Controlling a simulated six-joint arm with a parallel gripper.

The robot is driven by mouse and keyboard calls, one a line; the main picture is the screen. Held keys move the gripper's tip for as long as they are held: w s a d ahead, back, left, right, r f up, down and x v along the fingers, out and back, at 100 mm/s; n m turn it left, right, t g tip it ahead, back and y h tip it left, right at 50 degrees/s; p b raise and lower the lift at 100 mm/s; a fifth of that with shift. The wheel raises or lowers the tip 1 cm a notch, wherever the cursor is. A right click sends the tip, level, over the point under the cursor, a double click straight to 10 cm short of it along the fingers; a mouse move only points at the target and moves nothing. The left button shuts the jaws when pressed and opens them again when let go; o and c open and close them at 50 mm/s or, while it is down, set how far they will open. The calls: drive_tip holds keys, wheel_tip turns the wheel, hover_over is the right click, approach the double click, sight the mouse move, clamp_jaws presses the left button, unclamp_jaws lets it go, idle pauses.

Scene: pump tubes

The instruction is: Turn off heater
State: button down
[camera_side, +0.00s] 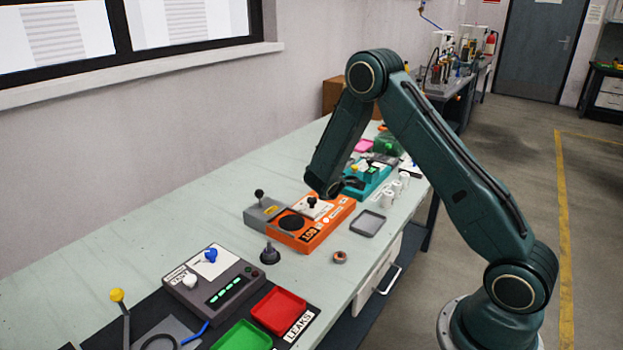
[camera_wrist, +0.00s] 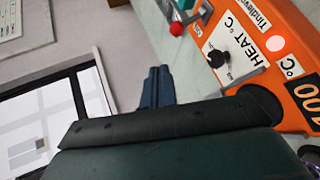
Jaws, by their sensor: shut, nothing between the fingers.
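The heater is an orange box (camera_side: 322,218) on the bench in the side view. In the wrist view its orange top (camera_wrist: 302,72) fills the right side. It carries a black knob (camera_wrist: 217,58) on a white label reading HEAT °C. A dark round plate (camera_wrist: 264,100) is partly hidden by my wrist. My gripper's fingers (camera_wrist: 158,84) are shut together and empty, left of the heater and apart from the knob in the wrist view. In the side view my arm's end hangs over the heater's far end, and the fingers are hard to make out.
A grey box with a black lever (camera_side: 261,208) stands left of the heater. A teal device (camera_side: 370,178) stands behind it. A grey tray (camera_side: 368,223), a copper ring (camera_side: 340,257) and a dark knob-like piece (camera_side: 270,255) lie nearby.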

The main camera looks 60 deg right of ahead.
drive_tip(key=f+n, duration=0.1)
drive_tip(key=f, duration=0.1)
drive_tip(key=f+n+t, duration=0.1)
drive_tip(key=f, duration=0.1)
drive_tip(key=w+d+f+n, duration=0.1)
drive_tip(key=f, duration=0.1)
drive_tip(key=shift+f+n, duration=0.35)
drive_tip(key=shift+n, duration=0.05)
drive_tip(key=shift+d, duration=0.1)
drive_tip(key=shift+x, duration=5)
